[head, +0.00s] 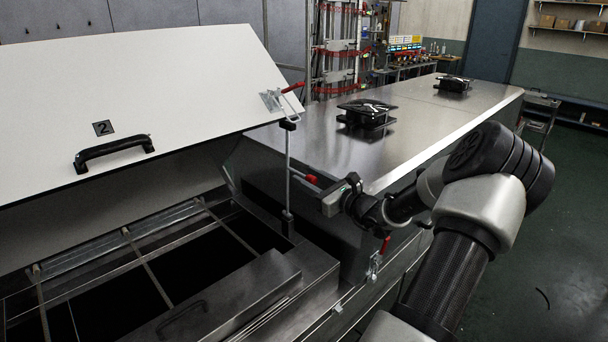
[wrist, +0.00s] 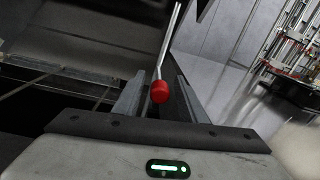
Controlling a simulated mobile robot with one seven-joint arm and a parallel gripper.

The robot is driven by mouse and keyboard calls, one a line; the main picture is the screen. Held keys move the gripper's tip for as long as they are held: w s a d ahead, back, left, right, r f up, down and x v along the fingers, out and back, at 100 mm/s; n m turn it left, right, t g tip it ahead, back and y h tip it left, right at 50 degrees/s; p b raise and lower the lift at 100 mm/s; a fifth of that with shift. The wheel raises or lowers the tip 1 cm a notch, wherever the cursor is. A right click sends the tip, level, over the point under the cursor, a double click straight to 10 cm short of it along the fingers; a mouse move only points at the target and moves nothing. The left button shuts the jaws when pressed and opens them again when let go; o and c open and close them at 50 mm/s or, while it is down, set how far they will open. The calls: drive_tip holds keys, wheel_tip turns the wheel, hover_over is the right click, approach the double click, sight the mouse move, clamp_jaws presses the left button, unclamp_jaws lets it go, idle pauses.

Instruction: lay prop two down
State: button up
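The white lid marked 2 (head: 165,85) stands raised and tilted over the dark dryer opening at left in the head view. A thin grey prop (head: 288,165) stands upright between the opening's corner and the lid's right edge. A short side rod with a red knob (head: 310,179) sticks out from it toward my gripper (head: 322,190). In the wrist view the red knob (wrist: 160,92) sits between the two fingers of my gripper (wrist: 160,82), with gaps visible on both sides. The fingers are apart, and I cannot tell how deep the knob sits between them.
The lid has a black handle (head: 113,152). A red-handled latch (head: 283,99) is on its right edge and another (head: 376,258) hangs on the dryer's side. Bars (head: 148,268) cross the opening. The closed steel top (head: 415,125) extends behind, carrying two black fittings.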

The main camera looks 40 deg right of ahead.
drive_tip(key=shift+w, duration=1.05)
clamp_jaws()
drive_tip(key=shift+f, duration=0.1)
